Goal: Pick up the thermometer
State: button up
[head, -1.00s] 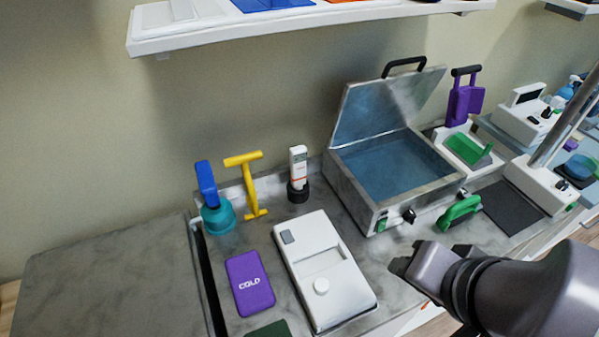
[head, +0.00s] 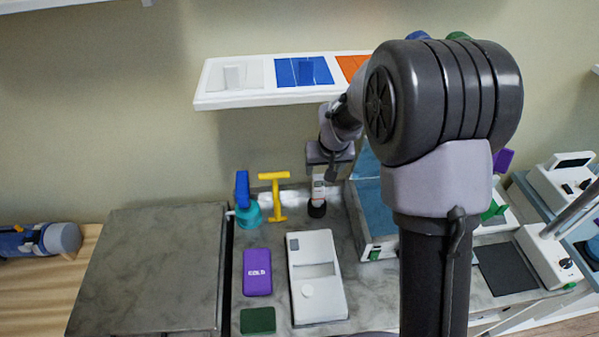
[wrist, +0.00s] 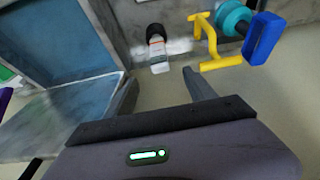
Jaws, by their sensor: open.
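The thermometer (head: 318,190), a slim white device with a small grey display and an orange mark, stands upright in a round black holder (head: 317,209) on the marble counter, near the wall. In the wrist view the thermometer (wrist: 157,52) lies ahead of and between the two fingers, with its black holder (wrist: 155,32) beyond it. My gripper (head: 322,175) is open and empty, just above or behind the thermometer's top in the head view. In the wrist view my gripper (wrist: 162,88) shows its fingers spread, with no visible contact with the thermometer.
A yellow T-handled tool (head: 275,195) and a teal-and-blue tool (head: 245,205) stand left of the thermometer. An open metal case (head: 380,245) stands right, partly hidden by my arm. A white device (head: 317,270) and purple cold pack (head: 257,272) lie in front. A shelf (head: 225,100) hangs above.

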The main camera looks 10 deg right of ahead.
aim_at(319, 185)
jog(key=b+x, duration=0.1)
jog(key=x, duration=1.5)
jog(key=shift+d+f, duration=0.1)
jog(key=shift+f, duration=0.1)
jog(key=shift+s+r, duration=0.1)
jog(key=shift+c, duration=0.6)
grip_shut()
